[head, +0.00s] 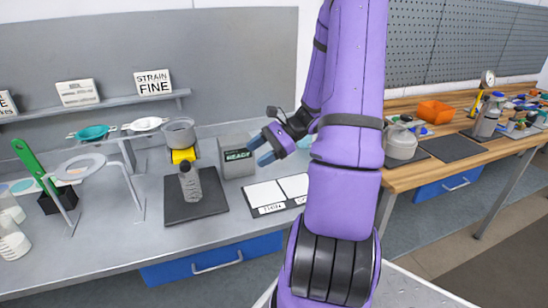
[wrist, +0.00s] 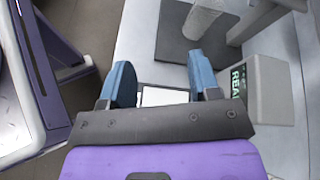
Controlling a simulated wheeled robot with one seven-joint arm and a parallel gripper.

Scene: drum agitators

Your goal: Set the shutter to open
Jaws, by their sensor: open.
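No part is plainly marked as the shutter. A yellow piece (head: 183,156) sits under a round grey pot (head: 180,132) on the left bench, above a grey bottle (head: 190,183); I cannot tell whether it is the shutter or how it is set. My gripper (head: 261,150) is open and empty, right of the yellow piece and by the front of a grey box (head: 233,166) with a green label. In the wrist view my gripper's two blue fingers (wrist: 160,62) stand wide apart. The grey box (wrist: 275,97) shows there at the right.
The bottle stands on a dark mat (head: 213,205). A stand with a round plate (head: 80,168) and a green-handled tool (head: 35,165) are at the left. A shelf (head: 95,105) runs along the back panel. A wooden bench (head: 430,175) stands right.

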